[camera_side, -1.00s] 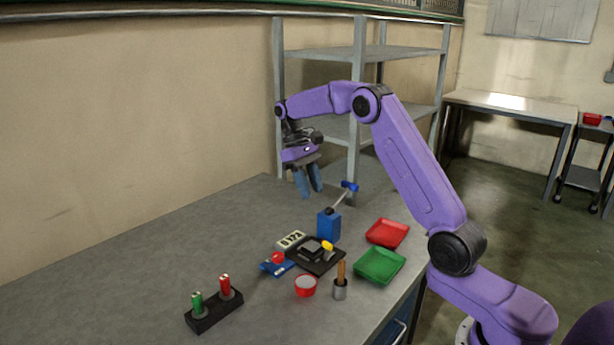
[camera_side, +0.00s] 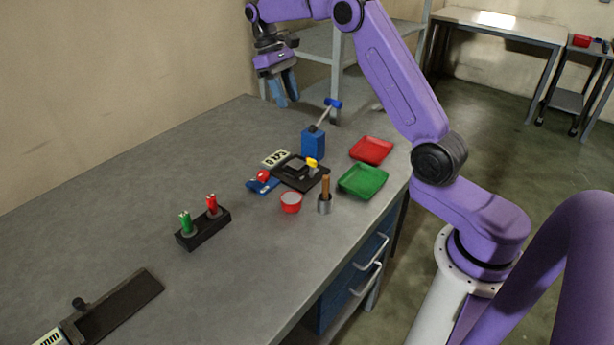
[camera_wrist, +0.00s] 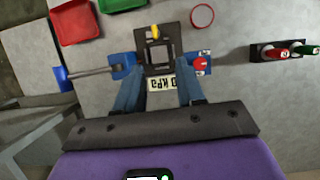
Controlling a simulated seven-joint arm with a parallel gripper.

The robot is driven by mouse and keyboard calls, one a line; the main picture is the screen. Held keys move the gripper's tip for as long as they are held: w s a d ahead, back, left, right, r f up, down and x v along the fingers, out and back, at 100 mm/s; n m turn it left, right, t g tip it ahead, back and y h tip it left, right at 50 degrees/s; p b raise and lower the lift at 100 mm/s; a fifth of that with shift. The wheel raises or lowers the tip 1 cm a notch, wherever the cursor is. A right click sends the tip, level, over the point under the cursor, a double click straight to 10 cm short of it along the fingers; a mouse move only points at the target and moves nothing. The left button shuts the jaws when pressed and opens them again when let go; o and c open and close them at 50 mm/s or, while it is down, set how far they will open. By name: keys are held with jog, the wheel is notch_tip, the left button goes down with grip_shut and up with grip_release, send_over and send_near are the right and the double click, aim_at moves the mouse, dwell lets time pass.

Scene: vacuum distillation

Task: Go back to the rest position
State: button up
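My gripper (camera_side: 284,101) is in the air above the far part of the grey bench, up and left of the blue box. Its two blue fingers are apart with nothing between them. In the wrist view the open fingers (camera_wrist: 159,62) frame a black plate device (camera_wrist: 143,62) on the bench below, and a white label reading "kPa" (camera_wrist: 163,83). In the side view the arm reaches across from its base at the right, bent at the elbow.
Below stand a blue box (camera_side: 313,143) with a blue-handled lever, a red tray (camera_side: 371,150), a green tray (camera_side: 362,181), a red cup (camera_side: 291,203), a wooden-handled tool (camera_side: 325,192) and a black holder with red and green pieces (camera_side: 204,230). A metal shelf rises behind.

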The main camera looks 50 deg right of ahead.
jog(key=s+a+r+n+t+h, duration=0.1)
jog(key=s+a+n+t, duration=0.2)
jog(key=s+a+n, duration=0.85)
jog(key=s+a+f, duration=0.1)
jog(key=s+f, duration=0.1)
jog(key=s, duration=1)
jog(key=s+a+f+t+y, duration=0.1)
jog(key=s+f, duration=0.1)
jog(key=s, duration=1.1)
jog(key=shift+a+f+n+t+y, duration=0.2)
jog(key=shift+f+n+t+y, duration=0.15)
jog(key=shift+n, duration=0.1)
